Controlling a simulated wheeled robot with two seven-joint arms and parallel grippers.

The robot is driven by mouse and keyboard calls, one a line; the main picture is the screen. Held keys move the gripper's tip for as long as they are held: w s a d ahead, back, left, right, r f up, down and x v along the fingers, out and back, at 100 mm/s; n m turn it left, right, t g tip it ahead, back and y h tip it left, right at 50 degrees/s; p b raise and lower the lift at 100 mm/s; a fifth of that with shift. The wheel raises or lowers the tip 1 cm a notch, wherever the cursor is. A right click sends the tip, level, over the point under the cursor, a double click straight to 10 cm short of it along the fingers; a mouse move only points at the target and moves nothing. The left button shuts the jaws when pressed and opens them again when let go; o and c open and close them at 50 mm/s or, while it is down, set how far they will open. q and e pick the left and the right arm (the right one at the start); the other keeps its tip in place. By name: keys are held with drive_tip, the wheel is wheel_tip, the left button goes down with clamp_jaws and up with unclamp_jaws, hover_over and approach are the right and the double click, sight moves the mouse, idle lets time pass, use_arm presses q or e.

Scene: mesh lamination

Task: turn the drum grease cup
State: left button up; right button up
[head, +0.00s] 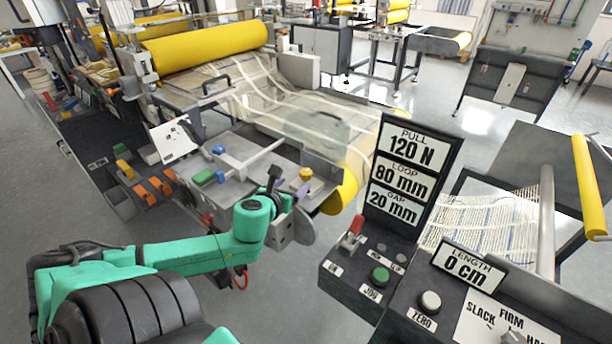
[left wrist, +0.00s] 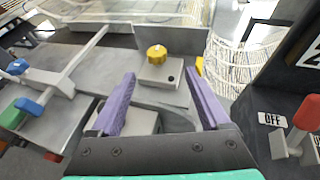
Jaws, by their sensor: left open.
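The drum grease cup appears to be the small yellow ribbed cap (head: 306,173) on a grey metal block at the front end of the machine. It also shows in the left wrist view (left wrist: 157,53), upright on its block. My left gripper (head: 291,187) is in front of the cap. In the left wrist view its two purple fingers (left wrist: 159,76) are spread wide, with nothing between them. The cap lies beyond the fingertips, roughly centred between them, and looks untouched. My right gripper is in neither view.
A lever with blue and green handles (head: 204,177) stands left of the cap. The yellow roller (head: 205,45) and mesh web (head: 265,90) lie behind. A control panel with a red-handled switch (head: 352,232) and the black PULL sign (head: 408,165) stand to the right.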

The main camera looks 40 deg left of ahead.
use_arm(q)
drive_tip(key=b, duration=0.1)
approach(305, 173)
drive_tip(key=x, duration=0.3)
drive_tip(key=shift+w+a+f, duration=0.15)
drive_tip(key=shift+w, duration=0.15)
drive_tip(key=x, duration=0.5)
drive_tip(key=shift+b, duration=0.35)
drive_tip(key=shift+w+a+f, duration=0.1)
drive_tip(key=shift+w+f, duration=0.15)
drive_tip(key=shift+w, duration=0.25)
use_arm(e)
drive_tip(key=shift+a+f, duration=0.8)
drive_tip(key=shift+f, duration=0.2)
use_arm(q)
drive_tip(key=shift+s, duration=0.1)
clamp_jaws()
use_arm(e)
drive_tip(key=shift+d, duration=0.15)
